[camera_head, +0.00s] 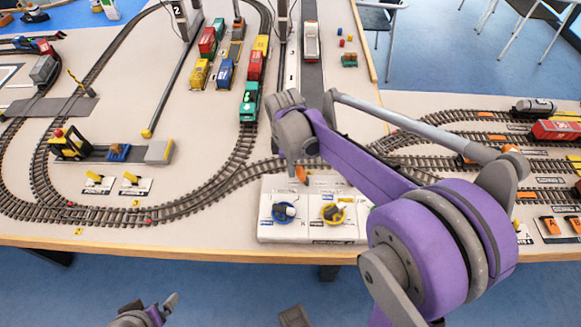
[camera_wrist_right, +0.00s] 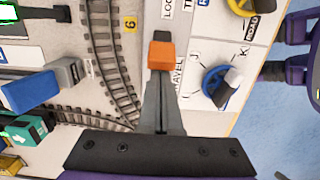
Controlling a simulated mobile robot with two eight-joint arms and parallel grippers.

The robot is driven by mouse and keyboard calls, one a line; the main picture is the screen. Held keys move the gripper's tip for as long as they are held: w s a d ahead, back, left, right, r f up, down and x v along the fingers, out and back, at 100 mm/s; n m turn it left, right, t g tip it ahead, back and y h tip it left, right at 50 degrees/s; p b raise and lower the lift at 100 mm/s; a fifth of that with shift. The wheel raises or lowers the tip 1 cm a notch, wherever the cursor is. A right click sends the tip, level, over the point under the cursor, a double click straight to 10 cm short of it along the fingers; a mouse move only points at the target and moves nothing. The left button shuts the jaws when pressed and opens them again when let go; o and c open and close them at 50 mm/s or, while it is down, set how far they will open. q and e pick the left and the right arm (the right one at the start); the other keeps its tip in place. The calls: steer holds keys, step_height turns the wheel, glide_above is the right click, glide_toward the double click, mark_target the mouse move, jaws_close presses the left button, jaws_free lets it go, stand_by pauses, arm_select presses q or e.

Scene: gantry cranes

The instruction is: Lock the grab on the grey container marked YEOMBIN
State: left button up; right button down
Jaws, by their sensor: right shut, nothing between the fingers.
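My right gripper (camera_head: 302,160) points down over the white control panel (camera_head: 285,230). In the wrist view its fingers (camera_wrist_right: 162,85) are shut and empty, with their tips at an orange lever cap (camera_wrist_right: 161,54) on the panel; I cannot tell whether they touch. The orange cap shows in the head view (camera_head: 301,174). The panel has a blue knob (camera_head: 285,212) and a yellow knob (camera_head: 333,213). A grey container (camera_head: 43,70) stands at the far left; its marking is unreadable. My left gripper (camera_head: 158,309) is partly in view at the bottom, away from the table.
Gantry legs (camera_head: 181,18) stand at the back. Coloured trucks and wagons (camera_head: 226,71) fill the middle. Tracks curve around the panel. Yellow levers (camera_head: 97,179) sit left of it; orange switches (camera_head: 550,226) lie at the right edge. My right arm hides part of the right-hand tracks.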

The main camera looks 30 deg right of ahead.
mark_target(302, 171)
steer(key=shift+s+d+r, duration=0.1)
steer(key=shift+d, duration=0.1)
steer(key=shift+r+y, duration=0.1)
steer(key=shift+y, duration=0.2)
steer(key=shift+s+d+r+t+y+p, duration=0.2)
steer(key=shift+s+d+t+y, duration=0.1)
steer(key=shift+d+t+y, duration=0.15)
steer(key=shift+s+d+r+t+y+p, duration=0.15)
steer(key=shift+s+d+t+y+p, duration=0.15)
steer(key=shift+d+y, duration=0.2)
steer(key=shift+s+d+r+t+y, duration=0.1)
steer(key=shift+s+d+t+y, duration=0.2)
steer(key=shift+d+t+y, duration=0.4)
steer(key=shift+s+d+t+y+b, duration=0.4)
steer(key=shift+d+t+y+b, duration=0.1)
steer(key=shift+y, duration=0.55)
steer(key=shift+a, duration=0.15)
steer(key=shift+r, duration=0.25)
